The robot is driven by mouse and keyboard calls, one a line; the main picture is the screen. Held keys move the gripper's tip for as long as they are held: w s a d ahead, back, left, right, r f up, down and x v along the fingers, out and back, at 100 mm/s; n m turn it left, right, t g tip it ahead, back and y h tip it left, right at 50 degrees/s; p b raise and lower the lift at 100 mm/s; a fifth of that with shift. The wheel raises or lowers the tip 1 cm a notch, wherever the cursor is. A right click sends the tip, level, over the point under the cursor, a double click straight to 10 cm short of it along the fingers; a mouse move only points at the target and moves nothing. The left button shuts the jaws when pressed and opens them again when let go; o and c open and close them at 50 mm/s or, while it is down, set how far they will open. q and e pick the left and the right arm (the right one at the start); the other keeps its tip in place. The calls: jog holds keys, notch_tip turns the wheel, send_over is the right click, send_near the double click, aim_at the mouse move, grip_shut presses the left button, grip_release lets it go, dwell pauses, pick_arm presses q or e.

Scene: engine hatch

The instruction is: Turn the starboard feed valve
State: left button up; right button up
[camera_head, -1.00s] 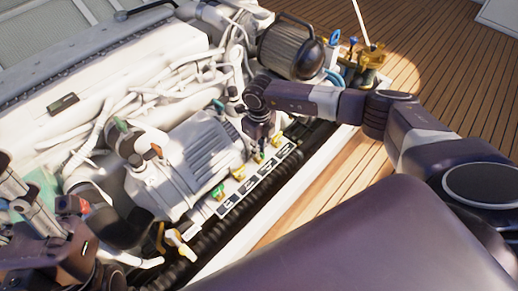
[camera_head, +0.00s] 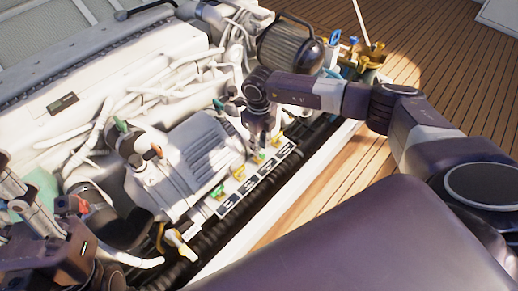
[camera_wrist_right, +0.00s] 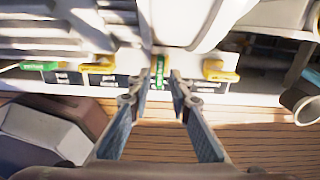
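A row of small valves with green and yellow handles stands along a labelled strip (camera_head: 228,207) at the engine's edge. The labels are too small to read, so I cannot tell which is the starboard feed valve. My right gripper (camera_head: 261,143) points down over a green handle (camera_head: 259,156). In the right wrist view, the right gripper (camera_wrist_right: 166,80) is open, with this green handle (camera_wrist_right: 160,68) between or just beyond its fingertips; contact cannot be told. This handle points away, while its neighbours lie sideways. My left gripper (camera_head: 25,205) is at the left edge, its fingertips unclear.
Yellow handles (camera_head: 238,172) (camera_head: 278,140) flank the green one, and another green handle (camera_head: 218,191) is at the strip's near end. The white engine (camera_head: 120,60) with pipes lies behind. A black corrugated hose (camera_head: 215,232) runs along the front. The wooden deck (camera_head: 450,70) is clear.

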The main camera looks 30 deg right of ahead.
notch_tip(320, 180, up, 9)
dwell(0.3)
dwell(0.5)
